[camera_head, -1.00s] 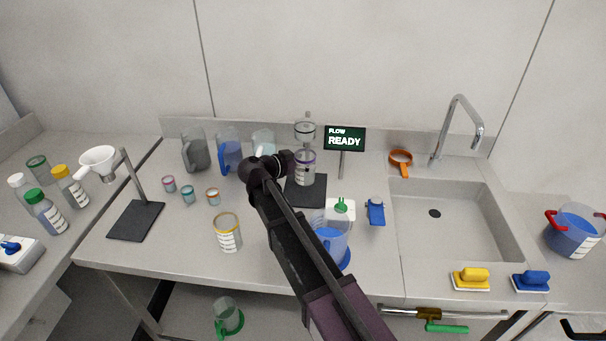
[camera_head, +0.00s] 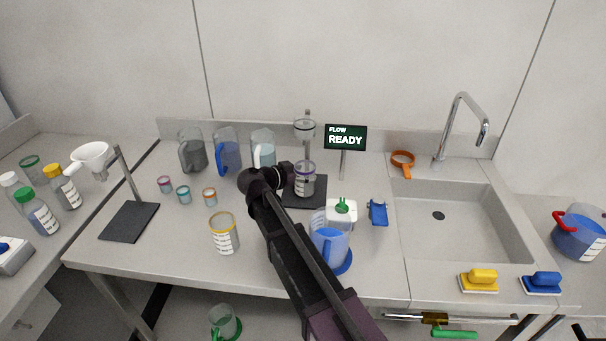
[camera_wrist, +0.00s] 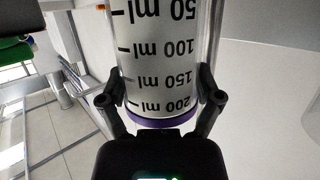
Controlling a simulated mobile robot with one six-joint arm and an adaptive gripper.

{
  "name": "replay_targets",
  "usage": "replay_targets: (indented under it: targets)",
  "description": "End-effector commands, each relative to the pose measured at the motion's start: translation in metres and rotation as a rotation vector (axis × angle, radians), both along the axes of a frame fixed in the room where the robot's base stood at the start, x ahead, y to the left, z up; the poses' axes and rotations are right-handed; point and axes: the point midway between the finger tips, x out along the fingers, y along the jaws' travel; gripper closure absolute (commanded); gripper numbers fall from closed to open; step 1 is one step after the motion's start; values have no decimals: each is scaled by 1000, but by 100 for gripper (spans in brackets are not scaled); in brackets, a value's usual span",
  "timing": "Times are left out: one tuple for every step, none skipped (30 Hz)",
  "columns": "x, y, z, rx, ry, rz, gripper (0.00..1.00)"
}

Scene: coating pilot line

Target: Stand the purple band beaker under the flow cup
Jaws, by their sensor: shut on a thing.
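The purple band beaker (camera_head: 305,181) is clear with a purple rim and stands upright just below the flow cup (camera_head: 304,127). My gripper (camera_wrist: 160,103) is shut on the beaker from the left, one finger on each side near the purple rim. In the wrist view the beaker (camera_wrist: 162,60) shows inverted volume marks. The beaker looks empty.
A sign reading FLOW READY (camera_head: 345,137) stands right of the flow cup. Several jugs line the back. A yellow-rimmed beaker (camera_head: 224,234) stands left of my arm. The sink (camera_head: 470,215) is at right.

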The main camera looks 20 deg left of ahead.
Motion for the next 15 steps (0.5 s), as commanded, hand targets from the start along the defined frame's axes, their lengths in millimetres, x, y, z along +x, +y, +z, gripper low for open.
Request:
replay_targets:
  targets:
    - [0, 0, -1, 0, 0, 0, 61]
    - [0, 0, -2, 0, 0, 0, 61]
    - [0, 0, -3, 0, 0, 0, 61]
    - [0, 0, -4, 0, 0, 1, 61]
    - [0, 0, -4, 0, 0, 1, 14]
    - [0, 0, -3, 0, 0, 1, 2]
    - [0, 1, -3, 0, 0, 1, 0]
    - [0, 1, -3, 0, 0, 1, 0]
    - [0, 1, -3, 0, 0, 1, 0]
    - [0, 1, -3, 0, 0, 1, 0]
    - [-1, 1, -3, 0, 0, 1, 0]
    - [0, 1, -3, 0, 0, 1, 0]
    - [-1, 1, -3, 0, 0, 1, 0]
    - [-1, 1, -3, 0, 0, 1, 0]
    - [-1, 1, -3, 0, 0, 1, 0]
